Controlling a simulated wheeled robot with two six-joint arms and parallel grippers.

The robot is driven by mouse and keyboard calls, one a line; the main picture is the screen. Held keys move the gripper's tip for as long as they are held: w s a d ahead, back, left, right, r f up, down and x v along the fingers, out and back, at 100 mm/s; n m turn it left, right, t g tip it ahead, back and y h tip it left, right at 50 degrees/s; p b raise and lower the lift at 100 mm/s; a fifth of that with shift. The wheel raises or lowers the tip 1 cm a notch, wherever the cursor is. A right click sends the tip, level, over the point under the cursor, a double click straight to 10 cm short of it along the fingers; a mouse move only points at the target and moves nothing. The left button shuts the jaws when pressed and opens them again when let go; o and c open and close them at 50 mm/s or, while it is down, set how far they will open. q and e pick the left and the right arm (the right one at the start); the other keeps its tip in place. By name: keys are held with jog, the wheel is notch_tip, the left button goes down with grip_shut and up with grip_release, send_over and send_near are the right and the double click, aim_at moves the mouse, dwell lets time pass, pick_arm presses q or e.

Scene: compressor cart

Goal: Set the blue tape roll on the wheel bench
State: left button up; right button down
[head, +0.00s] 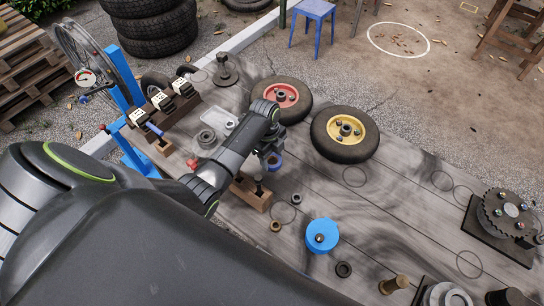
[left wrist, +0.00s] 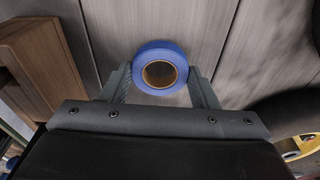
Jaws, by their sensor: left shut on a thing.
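The blue tape roll (head: 275,161) is between the fingers of my left gripper (head: 270,154), which is shut on it. In the left wrist view the roll (left wrist: 160,46) faces the camera with its brown core showing, one finger on each side, over grey planks. The wheel bench (head: 400,205) is the grey plank top below. I cannot tell whether the roll touches the bench or hangs just above it. My arm hides part of the bench. My right gripper is not in view.
A red-hubbed wheel (head: 287,96) and a yellow-hubbed wheel (head: 345,134) lie beyond the gripper. A wooden block (head: 250,194) with a dark post stands close by. A blue round object (head: 320,236) lies nearer. Bench space right of centre is mostly clear, with drawn circles (head: 354,176).

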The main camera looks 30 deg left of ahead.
pick_arm(q)
jog(key=shift+f, duration=0.25)
jog(key=shift+f, duration=0.15)
jog(key=o, duration=1)
jog(key=r, duration=0.4)
jog(key=a+r, duration=0.1)
jog(key=r, duration=0.3)
jog(key=r+b, duration=0.1)
jog(key=r, duration=0.3)
jog(key=shift+w+a+r, duration=0.15)
jog(key=shift+a, duration=0.1)
